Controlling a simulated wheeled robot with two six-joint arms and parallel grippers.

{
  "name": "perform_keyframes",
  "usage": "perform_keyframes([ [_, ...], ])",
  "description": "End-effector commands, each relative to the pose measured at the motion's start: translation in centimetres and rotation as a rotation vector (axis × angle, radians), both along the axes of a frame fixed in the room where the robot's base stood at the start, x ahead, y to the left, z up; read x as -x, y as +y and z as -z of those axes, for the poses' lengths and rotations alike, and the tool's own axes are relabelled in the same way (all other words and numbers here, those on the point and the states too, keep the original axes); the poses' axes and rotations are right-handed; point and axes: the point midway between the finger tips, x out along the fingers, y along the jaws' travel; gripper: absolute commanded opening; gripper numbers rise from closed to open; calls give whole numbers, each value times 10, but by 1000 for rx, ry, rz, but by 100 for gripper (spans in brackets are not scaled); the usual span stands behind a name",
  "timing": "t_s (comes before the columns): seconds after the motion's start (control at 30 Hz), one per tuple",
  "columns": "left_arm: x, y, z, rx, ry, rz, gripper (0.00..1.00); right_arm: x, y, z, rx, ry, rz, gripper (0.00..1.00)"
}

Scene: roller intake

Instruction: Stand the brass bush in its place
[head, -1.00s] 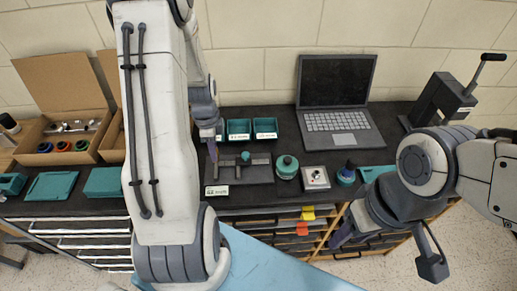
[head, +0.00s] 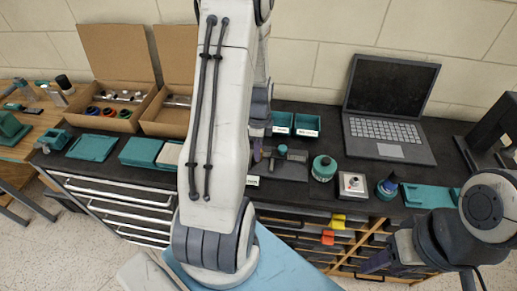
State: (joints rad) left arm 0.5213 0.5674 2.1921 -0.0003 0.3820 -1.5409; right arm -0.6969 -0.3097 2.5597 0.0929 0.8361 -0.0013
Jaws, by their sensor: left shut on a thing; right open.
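My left gripper (head: 257,151) points down at the left part of a dark fixture plate (head: 292,171) on the black bench. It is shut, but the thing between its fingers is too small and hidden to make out. I cannot make out the brass bush anywhere else. The plate carries a teal-topped part (head: 282,150) and a grey bar-like part, just right of my gripper. My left arm covers the plate's left side. My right gripper (head: 420,275) is open at the lower right, in front of the bench and away from the plate.
Teal bins (head: 306,125) stand behind the plate. A teal round pot (head: 324,168), a switch box (head: 352,186) and a laptop (head: 388,150) lie to the right. Cardboard boxes (head: 127,123) and teal trays (head: 92,147) are at the left. A dark press stands far right.

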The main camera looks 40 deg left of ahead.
Motion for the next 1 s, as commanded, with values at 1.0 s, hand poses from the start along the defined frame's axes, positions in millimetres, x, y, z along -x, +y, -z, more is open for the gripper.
perform_keyframes([
  [1.0,0,0,6,0,0,1,0,0,0,1,0,0,0,50],
])
